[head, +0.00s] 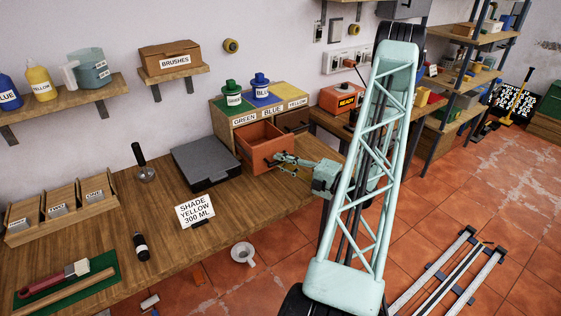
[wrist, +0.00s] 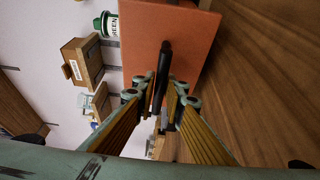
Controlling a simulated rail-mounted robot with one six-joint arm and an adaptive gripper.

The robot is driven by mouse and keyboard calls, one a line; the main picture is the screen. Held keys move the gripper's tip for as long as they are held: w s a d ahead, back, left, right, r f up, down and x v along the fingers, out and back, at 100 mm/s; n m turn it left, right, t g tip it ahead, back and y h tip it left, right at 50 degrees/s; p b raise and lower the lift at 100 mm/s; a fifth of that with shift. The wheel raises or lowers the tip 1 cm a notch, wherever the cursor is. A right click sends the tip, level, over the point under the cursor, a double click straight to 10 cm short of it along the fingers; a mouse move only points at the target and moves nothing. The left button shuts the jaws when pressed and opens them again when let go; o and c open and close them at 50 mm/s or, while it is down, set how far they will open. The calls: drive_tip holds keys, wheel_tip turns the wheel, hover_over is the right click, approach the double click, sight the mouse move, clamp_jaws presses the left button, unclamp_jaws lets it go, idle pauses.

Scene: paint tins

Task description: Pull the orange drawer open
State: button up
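The orange drawer (head: 258,146) stands pulled out of the wooden cabinet below the green label, and its empty-looking inside shows from above. Its front panel (wrist: 190,45) fills the upper middle of the wrist view. A dark bar handle (wrist: 163,65) runs along that front. My gripper (head: 277,160) is at the drawer front, with its fingers (wrist: 163,88) on either side of the handle, closed in on it. The exact finger contact is partly hidden in the wrist view.
Green and blue paint bottles (head: 233,93) (head: 260,85) stand on the cabinet top. A dark grey case (head: 205,163) lies left of the drawer. A sign (head: 195,211) stands on the bench (head: 165,225). An orange box (head: 342,98) stands beyond the cabinet.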

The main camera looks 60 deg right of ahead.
drive_tip(key=o, duration=0.3)
drive_tip(key=shift+s, duration=0.15)
drive_tip(key=shift+s+a, duration=0.15)
drive_tip(key=shift+s, duration=2.8)
drive_tip(key=shift+s+a, duration=0.15)
drive_tip(key=shift+s, duration=2.75)
drive_tip(key=shift+w, duration=0.1)
